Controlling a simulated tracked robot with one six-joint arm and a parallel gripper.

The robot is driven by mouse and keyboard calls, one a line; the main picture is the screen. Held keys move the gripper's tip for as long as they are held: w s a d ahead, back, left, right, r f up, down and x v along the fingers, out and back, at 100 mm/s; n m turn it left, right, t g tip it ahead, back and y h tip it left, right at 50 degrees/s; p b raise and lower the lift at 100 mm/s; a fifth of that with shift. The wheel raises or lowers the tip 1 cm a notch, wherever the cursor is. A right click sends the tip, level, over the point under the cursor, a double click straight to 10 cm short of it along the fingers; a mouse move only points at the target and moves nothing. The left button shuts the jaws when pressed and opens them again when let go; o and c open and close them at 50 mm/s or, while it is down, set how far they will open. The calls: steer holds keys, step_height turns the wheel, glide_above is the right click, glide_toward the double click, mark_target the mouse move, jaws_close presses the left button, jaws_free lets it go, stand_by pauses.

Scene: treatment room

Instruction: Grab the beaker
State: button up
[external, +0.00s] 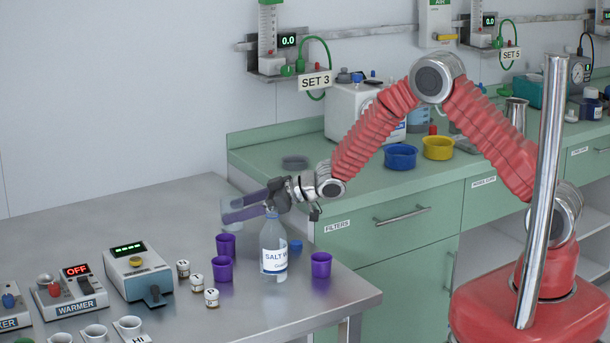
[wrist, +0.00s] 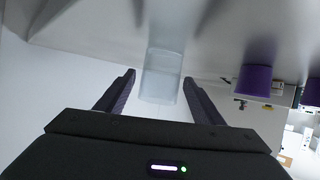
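A clear glass beaker (external: 230,217) stands on the steel table behind the purple cups, partly hidden by my gripper's fingers in the external view. My gripper (external: 241,206) reaches level to the left, with its dark purple fingers at the beaker. In the wrist view the beaker (wrist: 162,76) lies between the two fingertips of my gripper (wrist: 159,84). The fingers are apart, with a visible gap on each side of the glass. The beaker seems to hold some clear liquid.
A salt water bottle (external: 273,248) stands close below my gripper in the external view. Purple cups (external: 222,270) stand near it, with one more (external: 321,264) at the right. Small labelled jars (external: 211,298) and a grey device (external: 138,272) stand at front left. The table's back left is clear.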

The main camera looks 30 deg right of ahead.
steer(key=c, duration=1)
steer(key=shift+r, duration=0.2)
step_height(320, 180, up, 10)
steer(key=shift+f, duration=0.25)
stand_by(0.7)
stand_by(0.7)
